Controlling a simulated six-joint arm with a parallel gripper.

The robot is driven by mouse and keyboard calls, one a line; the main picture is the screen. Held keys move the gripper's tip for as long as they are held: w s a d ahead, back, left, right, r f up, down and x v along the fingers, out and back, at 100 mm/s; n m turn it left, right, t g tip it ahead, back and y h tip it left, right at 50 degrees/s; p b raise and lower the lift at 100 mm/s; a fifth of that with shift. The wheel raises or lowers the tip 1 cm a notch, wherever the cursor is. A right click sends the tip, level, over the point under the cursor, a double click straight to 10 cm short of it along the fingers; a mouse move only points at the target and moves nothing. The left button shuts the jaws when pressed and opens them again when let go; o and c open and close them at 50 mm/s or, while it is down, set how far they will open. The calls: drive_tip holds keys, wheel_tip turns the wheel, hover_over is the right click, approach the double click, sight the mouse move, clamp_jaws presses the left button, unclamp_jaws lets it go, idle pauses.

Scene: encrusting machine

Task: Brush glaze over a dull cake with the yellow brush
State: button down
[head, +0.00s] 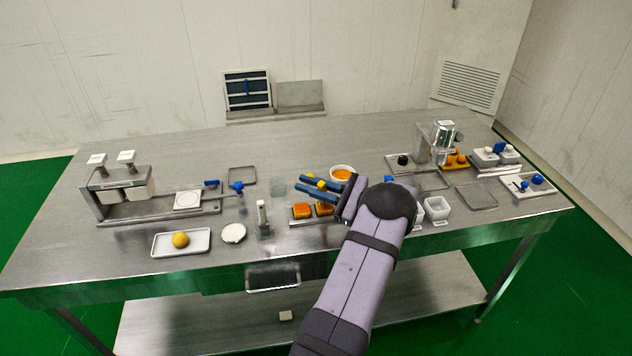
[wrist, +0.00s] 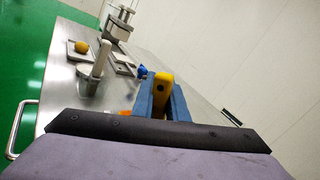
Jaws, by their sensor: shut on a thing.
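My gripper (head: 318,188) is shut on the yellow brush (head: 321,184), above the cakes at the middle of the table. In the wrist view the brush's yellow handle (wrist: 162,88) stands between the blue fingers; its bristles are hidden. I cannot tell how dull or glossy each cake is. A white bowl of orange glaze (head: 342,173) stands just behind the gripper. I cannot tell whether the brush touches a cake.
A white tray (head: 160,250) with a yellow ball (head: 180,239) and a round white disc (head: 233,233) lie to the left. A small upright post (head: 262,217) stands close left of the cakes. Machines stand at the far left (head: 122,187) and right (head: 440,145).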

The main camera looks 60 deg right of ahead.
drive_tip(key=shift+w+a+r+p, duration=0.1)
drive_tip(key=shift+w+a+p, duration=0.4)
drive_tip(key=shift+w+a, duration=0.45)
drive_tip(key=shift+w+a+f, duration=0.1)
drive_tip(key=shift+w+f, duration=0.1)
drive_tip(key=shift+w+d+f, duration=0.15)
drive_tip(key=shift+w+d, duration=0.1)
drive_tip(key=shift+d, duration=0.05)
drive_tip(key=shift+s+d+b, duration=0.4)
drive_tip(key=shift+d+b, duration=0.25)
drive_tip(key=shift+s+d+r+b, duration=0.2)
drive_tip(key=shift+s+d+b, duration=0.95)
drive_tip(key=shift+s+d, duration=0.5)
drive_tip(key=shift+w+a+p, duration=1.15)
drive_tip(key=shift+w+a, duration=1.05)
drive_tip(key=shift+a, duration=0.1)
wheel_tip(320, 180, up, 8)
drive_tip(key=p, duration=0.4)
drive_tip(key=shift+r, duration=0.15)
